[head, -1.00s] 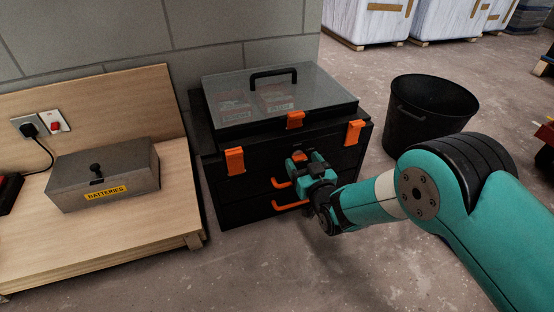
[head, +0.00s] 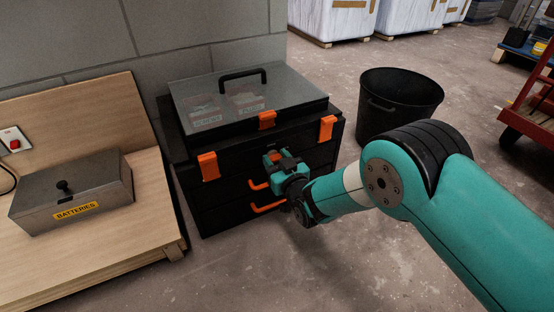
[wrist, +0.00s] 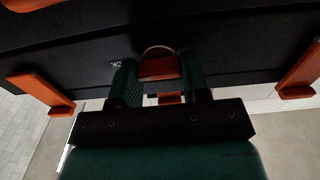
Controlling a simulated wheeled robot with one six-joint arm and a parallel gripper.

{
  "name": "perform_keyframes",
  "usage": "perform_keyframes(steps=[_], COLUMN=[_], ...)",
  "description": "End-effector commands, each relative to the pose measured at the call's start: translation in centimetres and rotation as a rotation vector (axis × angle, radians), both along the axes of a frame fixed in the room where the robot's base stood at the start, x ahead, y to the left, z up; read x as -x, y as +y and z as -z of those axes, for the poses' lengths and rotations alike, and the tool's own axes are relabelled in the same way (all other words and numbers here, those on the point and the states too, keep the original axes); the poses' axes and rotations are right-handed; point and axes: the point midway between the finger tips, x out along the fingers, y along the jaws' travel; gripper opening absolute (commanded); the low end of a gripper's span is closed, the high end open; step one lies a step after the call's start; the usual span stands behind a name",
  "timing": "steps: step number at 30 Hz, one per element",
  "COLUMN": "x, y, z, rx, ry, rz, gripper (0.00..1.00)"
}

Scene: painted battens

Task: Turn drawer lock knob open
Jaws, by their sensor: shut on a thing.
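The black drawer cabinet (head: 225,215) stands on the floor with its orange drawer handles (head: 268,208) on the front. The orange lock knob (wrist: 160,68) is on the cabinet front, between the two green fingers in the wrist view. My gripper (wrist: 157,82) is shut on the knob, one finger on each side of it. In the head view my gripper (head: 279,158) is at the upper part of the cabinet front and mostly covers the knob. The knob's exact angle is hard to tell.
A clear-lidded case (head: 225,97) with a black handle and orange latches tops the cabinet. A black bin (head: 395,110) stands to the right. A grey batteries box (head: 75,190) sits on a wooden bench (head: 110,245) at left. Floor in front is open.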

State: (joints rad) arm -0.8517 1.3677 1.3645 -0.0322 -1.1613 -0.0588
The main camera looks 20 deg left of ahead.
Motion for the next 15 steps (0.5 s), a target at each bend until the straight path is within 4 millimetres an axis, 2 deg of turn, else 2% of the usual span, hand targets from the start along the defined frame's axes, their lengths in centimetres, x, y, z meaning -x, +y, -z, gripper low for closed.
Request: perform_keyframes(steps=[15], x=[0.12], y=[0.05], z=[-0.08], rx=[0.243], ry=[-0.284], rz=[0.0], gripper=[0.19])
